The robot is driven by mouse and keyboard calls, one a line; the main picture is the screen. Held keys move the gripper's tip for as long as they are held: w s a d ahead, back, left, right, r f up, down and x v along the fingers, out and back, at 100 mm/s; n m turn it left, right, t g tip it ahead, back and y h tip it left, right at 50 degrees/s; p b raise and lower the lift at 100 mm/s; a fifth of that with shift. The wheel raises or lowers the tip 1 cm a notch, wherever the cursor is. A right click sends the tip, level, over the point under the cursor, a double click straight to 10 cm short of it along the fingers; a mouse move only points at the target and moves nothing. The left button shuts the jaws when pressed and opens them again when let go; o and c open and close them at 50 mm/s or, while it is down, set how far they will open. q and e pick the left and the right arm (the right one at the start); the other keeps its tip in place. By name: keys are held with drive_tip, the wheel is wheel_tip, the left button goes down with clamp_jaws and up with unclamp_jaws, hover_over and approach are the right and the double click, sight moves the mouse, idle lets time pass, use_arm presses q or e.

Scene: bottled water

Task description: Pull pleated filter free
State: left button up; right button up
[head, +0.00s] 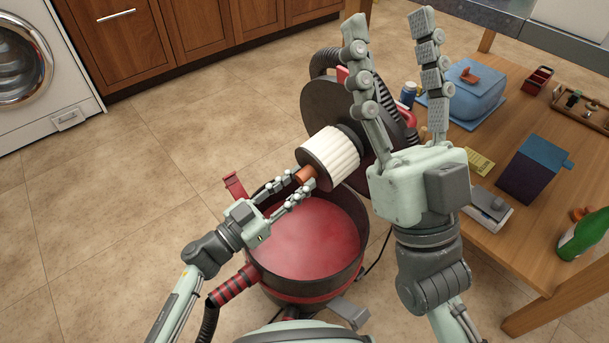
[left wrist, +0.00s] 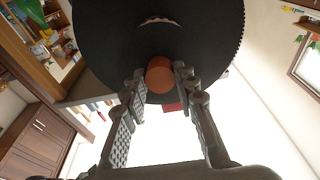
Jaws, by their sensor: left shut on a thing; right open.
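The white pleated filter (head: 335,154) lies on its side against the underside of the dark, tilted-up vacuum lid (head: 322,108). An orange knob (head: 304,175) sticks out of its near end. My left gripper (head: 300,182) is shut on this knob, above the open drum. In the left wrist view the orange knob (left wrist: 160,75) sits between the fingertips, in front of the filter's black end disc (left wrist: 110,40). Whether the filter is still joined to the lid is unclear. My right gripper (head: 388,30) is open and empty, fingers spread, in front of the lid's right part.
The open drum (head: 310,240) with a red inside stands below the filter. A wooden table (head: 500,225) at right holds a blue box (head: 532,170), a green bottle (head: 585,236), a blue container (head: 470,88) and smaller items. The tiled floor at left is clear.

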use_arm(q)
clamp_jaws()
drive_tip(key=shift+s+a, duration=0.1)
drive_tip(key=shift+a, duration=0.05)
drive_tip(key=shift+p+v, duration=0.4)
drive_tip(key=shift+v, duration=1.2)
drive_tip(key=shift+s+a+f, duration=0.15)
drive_tip(key=shift+s+a, duration=0.2)
drive_tip(key=shift+a, duration=0.25)
